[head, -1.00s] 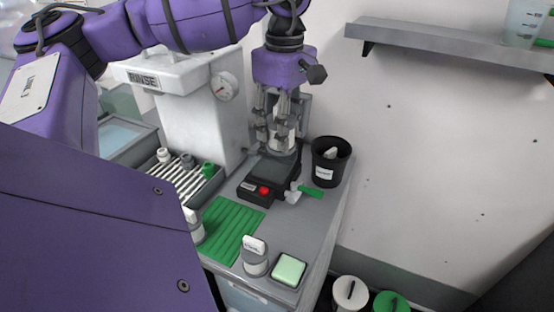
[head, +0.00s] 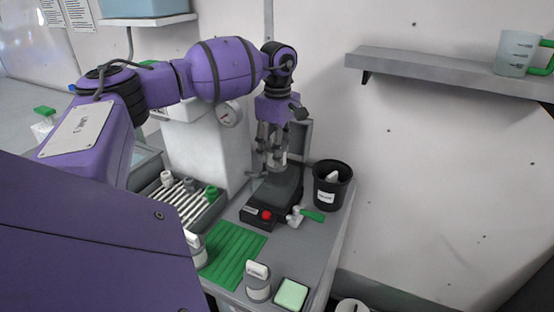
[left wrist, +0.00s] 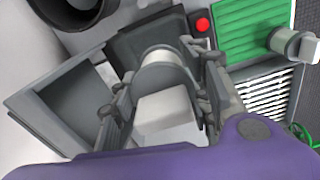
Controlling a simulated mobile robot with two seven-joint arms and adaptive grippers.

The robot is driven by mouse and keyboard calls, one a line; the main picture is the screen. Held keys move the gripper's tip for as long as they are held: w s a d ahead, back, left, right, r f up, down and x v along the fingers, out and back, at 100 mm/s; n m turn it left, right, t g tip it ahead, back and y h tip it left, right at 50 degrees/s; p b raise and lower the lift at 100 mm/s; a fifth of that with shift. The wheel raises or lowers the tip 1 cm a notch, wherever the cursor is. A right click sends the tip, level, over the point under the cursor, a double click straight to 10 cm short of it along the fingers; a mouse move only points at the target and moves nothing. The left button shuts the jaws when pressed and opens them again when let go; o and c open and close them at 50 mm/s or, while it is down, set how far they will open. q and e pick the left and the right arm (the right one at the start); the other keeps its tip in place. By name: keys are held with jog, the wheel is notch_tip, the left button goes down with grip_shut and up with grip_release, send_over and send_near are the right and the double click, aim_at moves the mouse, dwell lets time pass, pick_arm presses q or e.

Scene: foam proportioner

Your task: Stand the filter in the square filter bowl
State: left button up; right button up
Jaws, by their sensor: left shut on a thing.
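My left gripper (head: 272,158) is shut on the filter, a white block with a grey rounded end. The filter (left wrist: 168,105) shows between the fingers in the left wrist view, and the fingers partly hide it in the head view. My right gripper is not in view.
A black bin (head: 332,192) stands close to the right of the box. A white valve with a green handle (head: 312,214) is at its front right. A green mat (head: 232,252), a white-topped grey cylinder (head: 258,285), a pale green sponge (head: 291,293) and a drying rack (head: 188,204) lie nearer.

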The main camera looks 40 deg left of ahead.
pick_arm(q)
jog(key=f, duration=0.3)
jog(key=shift+w+a+f, duration=0.15)
jog(key=shift+a+f, duration=0.05)
jog(key=shift+f, duration=0.15)
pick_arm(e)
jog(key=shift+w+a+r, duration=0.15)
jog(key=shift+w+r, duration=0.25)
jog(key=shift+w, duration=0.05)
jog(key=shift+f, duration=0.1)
pick_arm(q)
jog(key=shift+f, duration=0.6)
jog(key=o, duration=1.2)
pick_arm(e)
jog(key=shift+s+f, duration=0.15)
pick_arm(q)
jog(key=shift+r, duration=0.1)
